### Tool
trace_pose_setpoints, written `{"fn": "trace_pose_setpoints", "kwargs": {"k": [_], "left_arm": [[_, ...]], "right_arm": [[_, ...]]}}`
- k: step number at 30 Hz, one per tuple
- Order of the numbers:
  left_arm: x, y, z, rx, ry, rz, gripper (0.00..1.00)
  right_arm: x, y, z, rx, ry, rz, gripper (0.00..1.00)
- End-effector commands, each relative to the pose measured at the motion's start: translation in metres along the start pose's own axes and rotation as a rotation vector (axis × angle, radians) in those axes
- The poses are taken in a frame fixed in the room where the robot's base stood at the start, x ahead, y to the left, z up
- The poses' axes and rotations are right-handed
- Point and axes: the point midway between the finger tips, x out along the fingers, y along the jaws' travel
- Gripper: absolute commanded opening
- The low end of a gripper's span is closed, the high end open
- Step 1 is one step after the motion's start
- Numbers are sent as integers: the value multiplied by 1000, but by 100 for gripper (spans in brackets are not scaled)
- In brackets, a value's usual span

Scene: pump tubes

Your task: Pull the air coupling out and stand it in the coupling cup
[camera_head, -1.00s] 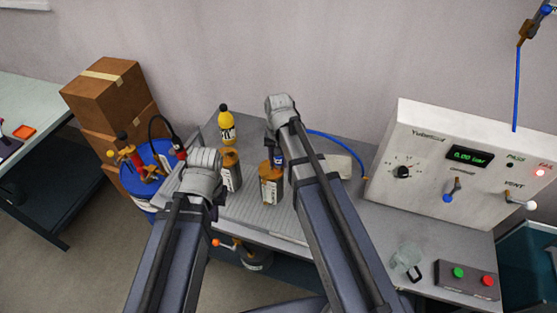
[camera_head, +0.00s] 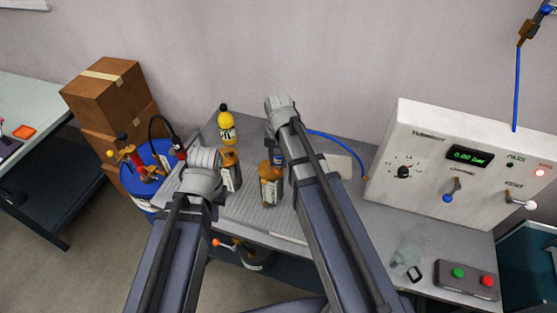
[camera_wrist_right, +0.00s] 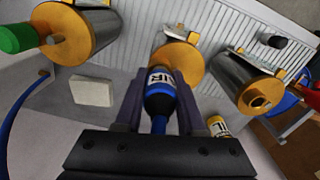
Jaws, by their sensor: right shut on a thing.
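My right gripper (camera_wrist_right: 158,104) is shut on the air coupling (camera_wrist_right: 160,90), a blue and black piece with a white "AIR" label. In the right wrist view the coupling points at the gold cap of the middle metal cylinder (camera_wrist_right: 178,58); I cannot tell whether it is still seated there. In the head view a bit of the coupling (camera_head: 279,158) shows beside my right arm, above an amber-topped cylinder (camera_head: 271,184). My left wrist (camera_head: 203,176) is beside another amber-topped cylinder (camera_head: 231,170); its fingers are hidden. I cannot clearly identify the coupling cup.
A yellow bottle (camera_head: 227,127) stands at the back of the bench. A white control panel (camera_head: 440,165) stands at the right, with a button box (camera_head: 467,279) and a translucent vessel (camera_head: 405,257) in front. A blue hose (camera_head: 345,146) curves behind my right arm. A blue drum (camera_head: 143,181) stands left.

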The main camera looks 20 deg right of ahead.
Motion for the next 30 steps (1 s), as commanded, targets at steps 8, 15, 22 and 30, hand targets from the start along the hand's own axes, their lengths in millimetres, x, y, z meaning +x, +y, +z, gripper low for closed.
{"fn": "trace_pose_setpoints", "kwargs": {"k": [8,15,22,30], "left_arm": [[-1,0,0,0,0,0,0],[-5,0,0,0,0,0,0],[-10,-1,1,0,0,0,0],[-12,-1,1,0,0,0,0]], "right_arm": [[-1,0,0,0,0,0,0],[-5,0,0,0,0,0,0],[-10,0,0,0,0,0,0],[-12,0,0,0,0,0,0]]}}
